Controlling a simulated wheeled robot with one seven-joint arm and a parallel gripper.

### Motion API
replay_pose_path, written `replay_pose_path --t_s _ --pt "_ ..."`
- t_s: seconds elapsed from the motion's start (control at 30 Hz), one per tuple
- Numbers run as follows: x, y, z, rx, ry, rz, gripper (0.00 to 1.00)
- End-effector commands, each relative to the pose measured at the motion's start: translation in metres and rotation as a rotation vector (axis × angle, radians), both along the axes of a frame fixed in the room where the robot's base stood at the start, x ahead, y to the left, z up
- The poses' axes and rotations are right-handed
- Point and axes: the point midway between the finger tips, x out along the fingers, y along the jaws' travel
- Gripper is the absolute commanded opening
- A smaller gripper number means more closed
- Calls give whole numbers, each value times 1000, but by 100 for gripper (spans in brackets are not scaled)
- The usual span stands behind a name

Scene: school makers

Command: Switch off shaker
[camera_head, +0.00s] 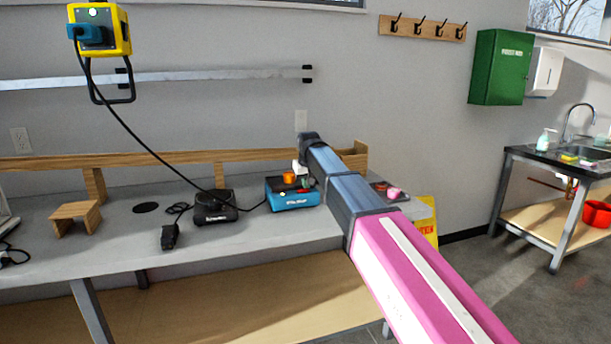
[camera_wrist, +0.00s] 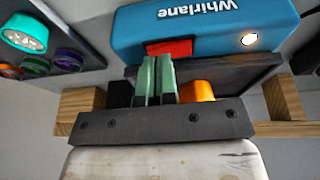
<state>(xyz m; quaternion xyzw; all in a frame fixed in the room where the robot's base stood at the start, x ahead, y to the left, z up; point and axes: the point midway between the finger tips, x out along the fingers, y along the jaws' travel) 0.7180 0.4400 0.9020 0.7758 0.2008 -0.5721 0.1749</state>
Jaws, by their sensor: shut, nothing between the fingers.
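The shaker is a blue box (camera_head: 292,199) on the grey bench, with a dark top platform. In the wrist view its blue front (camera_wrist: 215,28) shows upside down with the name "Whirlane". A red switch (camera_wrist: 170,47) and a glowing round lamp (camera_wrist: 250,39) are on that front. My gripper (camera_wrist: 156,58) is shut and empty, its green fingertips at the edge of the red switch in the picture. I cannot tell whether they touch it. An orange item (camera_wrist: 197,90) shows behind the gripper and also on the shaker in the head view (camera_head: 289,177).
A black device (camera_head: 214,208) with a cable stands left of the shaker. A wooden stand (camera_head: 75,220) is farther left. A dark tray with a pink item (camera_head: 393,193) lies to the right. A yellow power box (camera_head: 120,30) hangs above with its cord running down to the bench.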

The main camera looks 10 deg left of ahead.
Motion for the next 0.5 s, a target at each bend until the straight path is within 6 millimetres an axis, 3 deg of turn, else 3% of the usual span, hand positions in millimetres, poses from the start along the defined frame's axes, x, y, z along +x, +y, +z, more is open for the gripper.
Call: replay_pose_path --t_s 0.5 --pt "1 -2 -8 0 0 0 0"
